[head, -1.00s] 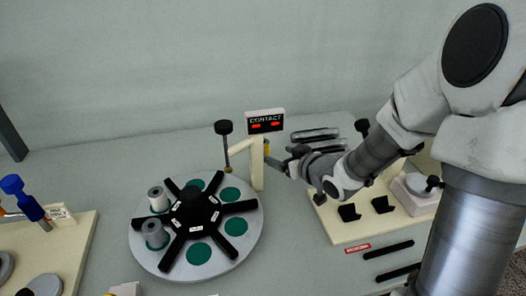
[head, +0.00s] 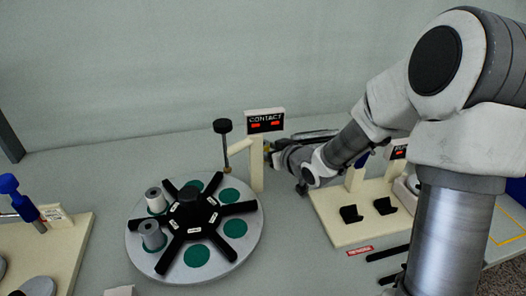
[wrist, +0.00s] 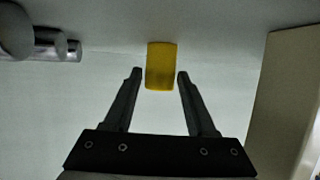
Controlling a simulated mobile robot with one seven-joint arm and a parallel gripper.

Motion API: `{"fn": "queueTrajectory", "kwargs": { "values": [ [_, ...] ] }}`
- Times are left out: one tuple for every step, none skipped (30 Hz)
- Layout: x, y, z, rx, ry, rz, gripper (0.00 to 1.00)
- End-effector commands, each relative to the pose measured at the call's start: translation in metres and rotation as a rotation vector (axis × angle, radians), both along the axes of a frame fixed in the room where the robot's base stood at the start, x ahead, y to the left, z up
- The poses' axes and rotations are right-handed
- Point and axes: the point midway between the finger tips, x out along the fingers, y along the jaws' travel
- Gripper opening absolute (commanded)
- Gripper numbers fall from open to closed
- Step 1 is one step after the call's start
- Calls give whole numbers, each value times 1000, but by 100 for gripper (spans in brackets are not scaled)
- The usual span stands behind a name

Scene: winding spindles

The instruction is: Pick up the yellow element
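The yellow element (wrist: 161,62) shows in the wrist view as a small upright block with a slightly rounded lower edge. My gripper (wrist: 160,75) is open, with one finger on each side of the element's lower part. A gap shows between each fingertip and the element, so neither finger appears to touch it. In the head view, a small bit of yellow (head: 267,147) shows beside the cream post under the CONTACT sign (head: 265,121). My gripper (head: 270,156) is there too, small and partly hidden behind the post and my wrist.
A round turntable (head: 244,252) with black arms, green spots and two grey spools (head: 152,236) stands left of the post. A black-topped rod (head: 223,127) rises beside it. A cream board (head: 340,226) with black holders lies right. A metal cylinder (wrist: 58,47) is upper left in the wrist view.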

Motion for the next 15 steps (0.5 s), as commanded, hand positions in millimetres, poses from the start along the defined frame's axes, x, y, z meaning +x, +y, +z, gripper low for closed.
{"fn": "queueTrajectory", "kwargs": {
  "values": [
    [0, 0, 0, 0, 0, 0, 46],
    [0, 0, 0, 0, 0, 0, 40],
    [0, 0, 0, 0, 0, 0, 33],
    [0, 0, 0, 0, 0, 0, 28],
    [0, 0, 0, 0, 0, 0, 22],
    [0, 0, 0, 0, 0, 0, 15],
    [0, 0, 0, 0, 0, 0, 10],
    [0, 0, 0, 0, 0, 0, 4],
    [0, 0, 0, 0, 0, 0, 0],
    [0, 0, 0, 0, 0, 0, 0],
    [0, 0, 0, 0, -1, 0, 0],
    [0, 0, 0, 0, -1, 0, 0],
    [0, 0, 0, 0, -1, 0, 0],
    [0, 0, 0, 0, -1, 0, 0],
    [0, 0, 0, 0, -1, 0, 0]
  ]
}}
